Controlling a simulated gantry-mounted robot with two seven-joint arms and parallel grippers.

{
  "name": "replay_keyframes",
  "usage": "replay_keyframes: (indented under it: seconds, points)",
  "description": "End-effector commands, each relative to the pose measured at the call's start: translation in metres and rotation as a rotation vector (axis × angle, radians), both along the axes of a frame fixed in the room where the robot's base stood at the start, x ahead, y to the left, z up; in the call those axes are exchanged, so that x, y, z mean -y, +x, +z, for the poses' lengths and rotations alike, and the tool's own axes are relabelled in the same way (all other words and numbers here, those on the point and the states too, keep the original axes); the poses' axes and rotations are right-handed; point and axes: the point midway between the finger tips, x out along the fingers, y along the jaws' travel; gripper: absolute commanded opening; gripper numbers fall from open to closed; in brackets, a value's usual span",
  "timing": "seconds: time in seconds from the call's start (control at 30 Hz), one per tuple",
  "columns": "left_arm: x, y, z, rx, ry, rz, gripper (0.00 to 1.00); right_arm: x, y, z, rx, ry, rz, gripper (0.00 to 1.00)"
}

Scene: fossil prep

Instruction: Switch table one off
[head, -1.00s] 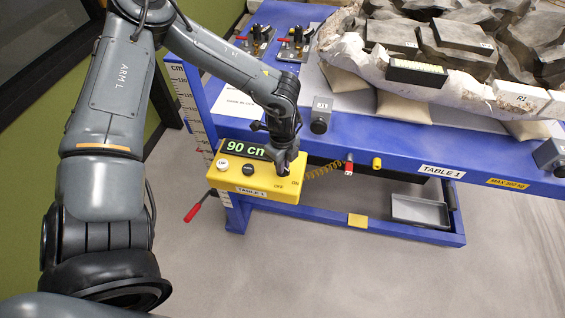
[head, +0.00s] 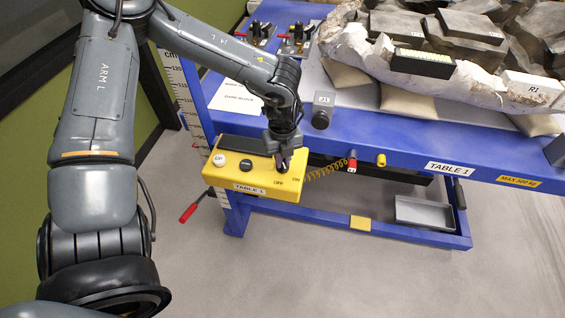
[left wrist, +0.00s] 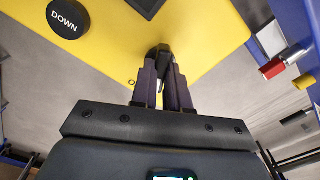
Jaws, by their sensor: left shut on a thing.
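The yellow control box (head: 225,172), labelled TABLE 1, hangs at the left end of the blue table (head: 385,142). It has a white button (head: 219,159), a black button (head: 246,164) and OFF and ON marks on the right. Its display (head: 238,147) is dark. The black button reads DOWN in the left wrist view (left wrist: 66,18). My left gripper (head: 284,163) points down over the box's right part. Its fingers are shut on a small black switch knob (left wrist: 159,52), largely hidden by them. My right gripper is out of view.
Rocks and dark blocks (head: 465,52) lie on the table. A red-handled lever (head: 190,212) sticks out below the box. A coiled yellow cable (head: 325,169) runs right from it. A grey tray (head: 424,213) sits on the lower frame.

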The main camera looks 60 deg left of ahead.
Motion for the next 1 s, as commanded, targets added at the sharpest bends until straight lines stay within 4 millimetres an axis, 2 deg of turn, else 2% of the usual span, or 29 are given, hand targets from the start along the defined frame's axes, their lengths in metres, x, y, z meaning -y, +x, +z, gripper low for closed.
replay_keyframes:
  seconds: [0.1,0.5,1.0]
  points:
    - [0.0,0.0,-0.003,0.002,0.0,-0.11,0.0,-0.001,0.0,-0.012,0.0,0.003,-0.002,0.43]
    - [0.0,0.0,-0.001,0.0,0.001,-0.415,0.0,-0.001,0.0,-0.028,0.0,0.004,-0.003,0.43]
    - [0.0,0.0,0.0,-0.001,-0.002,-0.541,0.0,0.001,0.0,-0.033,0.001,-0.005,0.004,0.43]
